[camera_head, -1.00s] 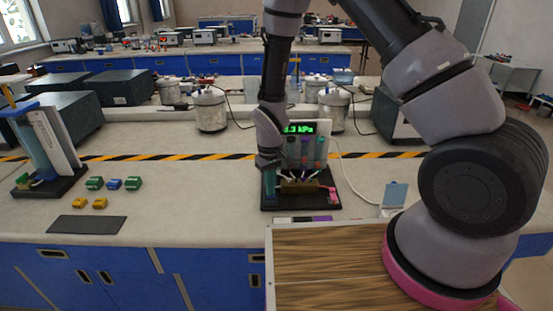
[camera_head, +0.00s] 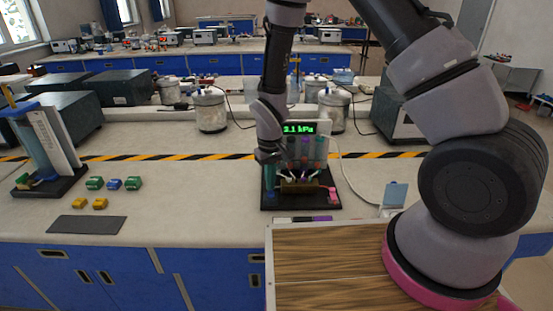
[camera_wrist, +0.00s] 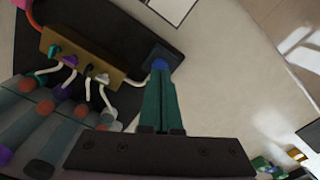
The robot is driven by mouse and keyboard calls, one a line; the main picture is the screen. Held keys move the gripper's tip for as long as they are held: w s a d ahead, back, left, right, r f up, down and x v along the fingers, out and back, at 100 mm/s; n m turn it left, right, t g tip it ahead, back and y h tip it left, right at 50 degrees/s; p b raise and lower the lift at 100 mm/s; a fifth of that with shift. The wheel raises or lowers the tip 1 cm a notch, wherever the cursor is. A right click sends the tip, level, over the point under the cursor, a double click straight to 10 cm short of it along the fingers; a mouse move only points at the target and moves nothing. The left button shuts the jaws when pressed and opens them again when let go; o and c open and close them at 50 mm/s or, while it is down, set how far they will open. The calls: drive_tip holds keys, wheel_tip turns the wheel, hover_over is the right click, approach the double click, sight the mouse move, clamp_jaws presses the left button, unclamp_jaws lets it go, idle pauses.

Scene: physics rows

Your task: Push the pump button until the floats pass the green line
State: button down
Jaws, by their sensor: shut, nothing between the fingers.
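The pump rig stands on a black base (camera_head: 325,204) on the bench. Its green display (camera_head: 299,129) reads 3.1 kPa. A brown manifold (camera_head: 299,186) with coloured fittings and white hoses sits in front of upright tubes (camera_head: 319,148). In the wrist view, orange-red floats (camera_wrist: 45,107) show in the tubes (camera_wrist: 20,120); the green line cannot be made out. My gripper (camera_wrist: 160,74) is shut and empty, pointing down at the blue pump button (camera_wrist: 160,64) beside the manifold (camera_wrist: 85,60). The fingertips partly hide the button, so contact cannot be told.
Small green, blue and yellow blocks (camera_head: 114,183) and a dark mat (camera_head: 87,225) lie to the left, near another stand (camera_head: 45,190). Jars (camera_head: 210,110) stand behind. A pink fitting (camera_head: 333,195) and a white cable are at the rig's right.

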drive_tip(key=shift+f, duration=0.15)
drive_tip(key=shift+f, duration=1.05)
drive_tip(key=shift+r, duration=1.2)
idle(0.3)
wheel_tip(320, 180, up, 7)
idle(0.6)
